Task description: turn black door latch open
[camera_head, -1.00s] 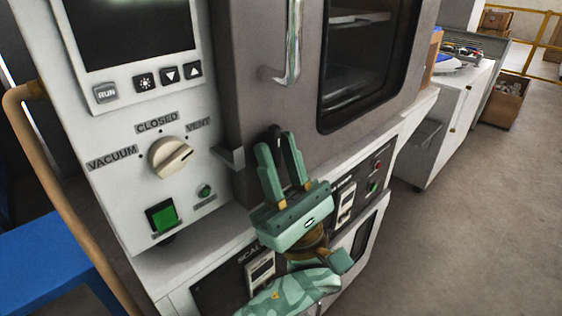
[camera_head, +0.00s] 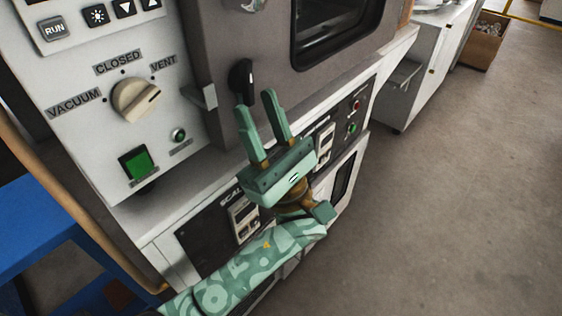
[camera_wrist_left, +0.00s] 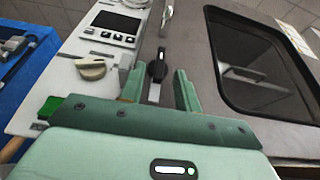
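The black door latch (camera_head: 241,78) is a dark handle on the grey oven door, near its left edge. In the left wrist view the latch (camera_wrist_left: 157,69) stands upright beyond the fingertips, roughly in line with the gap between them. My left gripper (camera_head: 255,99) is open and empty, its two green fingers pointing up at the door just below and right of the latch in the head view. It also shows in the left wrist view (camera_wrist_left: 156,82), with the fingers apart. I cannot see contact with the latch. My right gripper is not in view.
A cream knob (camera_head: 137,99) marked VACUUM, CLOSED and VENT is on the white panel at left, above a green button (camera_head: 139,164). A metal bracket (camera_head: 205,97) juts out beside the latch. A blue table (camera_head: 35,240) stands at lower left. The floor at right is clear.

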